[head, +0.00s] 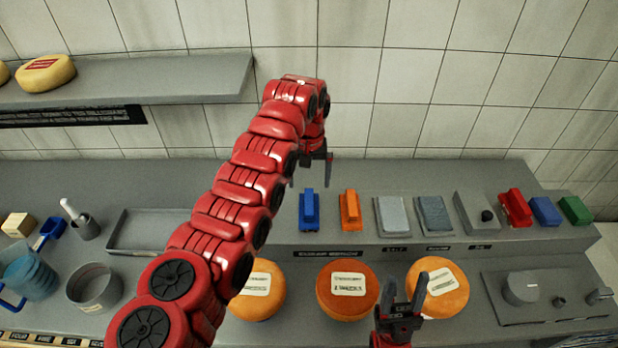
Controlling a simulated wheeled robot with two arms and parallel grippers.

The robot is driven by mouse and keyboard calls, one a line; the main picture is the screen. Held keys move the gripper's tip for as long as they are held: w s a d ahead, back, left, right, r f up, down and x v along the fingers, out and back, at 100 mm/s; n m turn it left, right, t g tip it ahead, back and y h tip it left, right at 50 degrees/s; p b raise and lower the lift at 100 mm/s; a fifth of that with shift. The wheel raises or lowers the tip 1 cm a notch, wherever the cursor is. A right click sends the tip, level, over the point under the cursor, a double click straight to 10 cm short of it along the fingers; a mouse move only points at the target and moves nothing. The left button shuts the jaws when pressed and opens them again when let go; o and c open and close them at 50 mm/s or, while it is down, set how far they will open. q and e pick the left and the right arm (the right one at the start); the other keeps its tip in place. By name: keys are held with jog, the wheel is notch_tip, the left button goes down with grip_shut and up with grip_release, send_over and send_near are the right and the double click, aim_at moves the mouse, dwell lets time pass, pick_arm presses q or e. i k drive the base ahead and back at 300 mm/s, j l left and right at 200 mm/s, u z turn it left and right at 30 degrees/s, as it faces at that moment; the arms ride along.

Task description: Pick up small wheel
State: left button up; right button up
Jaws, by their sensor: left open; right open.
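Three cheese wheels with pale labels lie in a row on the front counter: a yellow-orange wheel (262,303) partly behind my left arm, a deeper orange wheel (346,308) in the middle, and a light orange wheel (451,297) at the right. They look close in size, and I cannot tell which is the small wheel. My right gripper (405,288) is open, its fingers pointing up the picture, and it overlaps the left edge of the right wheel. Contact cannot be told. My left gripper (310,180) is open and empty at the back, near a blue block.
A wall shelf (170,80) holds a yellow wheel (46,73) at the upper left. The raised back ledge carries a blue block (310,212), an orange block (350,211), grey pads and coloured blocks. A grey plate with knobs (545,315) lies at the right, a round pot (94,288) at the left.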

aim_at(346, 290)
jog(key=k+j, duration=0.25)
jog(key=j, duration=0.15)
jog(key=k+j, duration=0.25)
jog(key=j, duration=0.15)
jog(key=k+j, duration=0.55)
jog(key=j, duration=0.25)
